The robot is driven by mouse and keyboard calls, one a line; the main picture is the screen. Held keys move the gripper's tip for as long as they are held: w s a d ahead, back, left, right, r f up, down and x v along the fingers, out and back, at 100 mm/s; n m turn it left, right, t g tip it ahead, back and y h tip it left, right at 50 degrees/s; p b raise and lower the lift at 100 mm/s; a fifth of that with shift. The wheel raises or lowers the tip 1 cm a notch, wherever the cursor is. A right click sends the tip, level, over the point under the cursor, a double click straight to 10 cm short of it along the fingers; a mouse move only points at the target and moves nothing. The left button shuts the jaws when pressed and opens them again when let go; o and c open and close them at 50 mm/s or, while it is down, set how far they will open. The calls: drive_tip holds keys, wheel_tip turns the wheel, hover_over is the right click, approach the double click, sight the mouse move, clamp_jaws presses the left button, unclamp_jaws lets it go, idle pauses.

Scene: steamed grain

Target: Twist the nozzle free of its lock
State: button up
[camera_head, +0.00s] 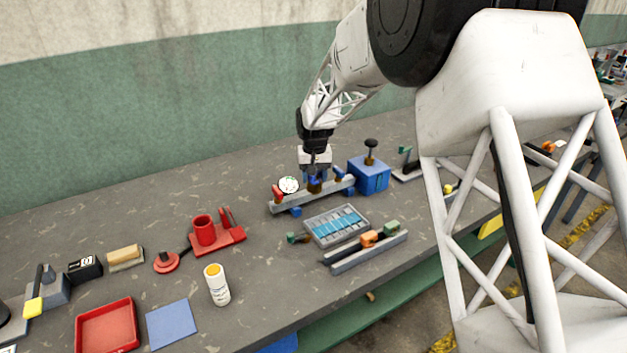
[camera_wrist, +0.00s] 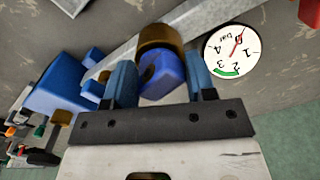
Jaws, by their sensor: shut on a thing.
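A blue nozzle-like part (camera_wrist: 163,77) sits between my gripper's two blue fingers in the wrist view, against a brass-brown round fitting (camera_wrist: 158,37). My gripper (camera_head: 315,178) reaches down to the grey bar fixture (camera_head: 287,207) on the bench and is shut on the blue part. The fingers hide part of it in the head view. A white round gauge (camera_wrist: 231,52) with a red needle stands beside the fitting; it also shows in the head view (camera_head: 288,185). The needle points near 0. The lock itself cannot be made out.
A blue box with a black knob (camera_head: 369,175) stands close to the right of the fixture. A grey tray with blue contents (camera_head: 337,225) and a rail with orange and green blocks (camera_head: 368,250) lie in front.

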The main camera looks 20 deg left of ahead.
drive_tip(key=n, duration=0.4)
drive_tip(key=shift+f, duration=0.1)
drive_tip(key=shift+n, duration=0.9)
drive_tip(key=shift+s+f+n, duration=0.1)
drive_tip(key=shift+n, duration=0.2)
drive_tip(key=shift+n, duration=1)
drive_tip(key=o, duration=1.2)
drive_tip(key=shift+o, duration=0.2)
drive_tip(key=shift+r, duration=0.3)
drive_tip(key=shift+r, duration=3.35)
